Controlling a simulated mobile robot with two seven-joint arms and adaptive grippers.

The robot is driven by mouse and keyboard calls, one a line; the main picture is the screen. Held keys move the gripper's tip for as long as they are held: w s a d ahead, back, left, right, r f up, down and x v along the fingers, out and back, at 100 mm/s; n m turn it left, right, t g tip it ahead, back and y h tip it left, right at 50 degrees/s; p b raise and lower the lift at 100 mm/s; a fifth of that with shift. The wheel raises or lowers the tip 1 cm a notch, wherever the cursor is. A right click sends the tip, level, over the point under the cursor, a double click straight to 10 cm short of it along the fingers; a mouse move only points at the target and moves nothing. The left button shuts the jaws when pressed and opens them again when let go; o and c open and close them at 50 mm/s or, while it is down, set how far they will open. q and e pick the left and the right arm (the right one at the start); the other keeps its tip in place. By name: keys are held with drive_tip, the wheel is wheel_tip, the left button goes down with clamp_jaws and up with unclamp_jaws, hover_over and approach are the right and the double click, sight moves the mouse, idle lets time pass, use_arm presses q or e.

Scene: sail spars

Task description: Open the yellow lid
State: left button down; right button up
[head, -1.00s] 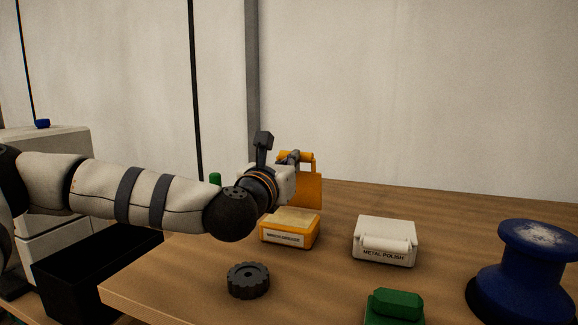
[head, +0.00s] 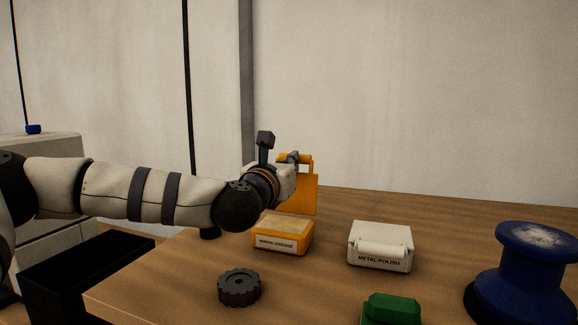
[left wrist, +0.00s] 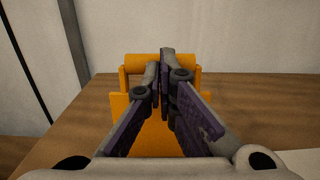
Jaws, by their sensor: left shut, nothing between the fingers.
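The yellow box (head: 283,240) stands on the wooden table with a label on its front and a pale filling showing at its top. Its yellow lid (head: 301,192) stands raised, roughly upright, at the back of the box, with a bar handle along its upper edge. My left gripper (head: 301,160) is by the lid's handle end. In the left wrist view the left gripper (left wrist: 164,75) has its fingertips together with nothing between them, in front of the lid's handle (left wrist: 186,76). Whether the fingers touch the lid is unclear. My right gripper is not in view.
A white metal polish box (head: 381,245) with its lid down stands to the right. A dark knobbed wheel (head: 240,287), a green object (head: 392,309) and a blue bollard-shaped piece (head: 530,270) are nearer the front. The table (head: 450,215) is clear behind the white box.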

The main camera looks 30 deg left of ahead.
use_arm(q)
drive_tip(key=p+v, duration=0.2)
drive_tip(key=v, duration=0.6)
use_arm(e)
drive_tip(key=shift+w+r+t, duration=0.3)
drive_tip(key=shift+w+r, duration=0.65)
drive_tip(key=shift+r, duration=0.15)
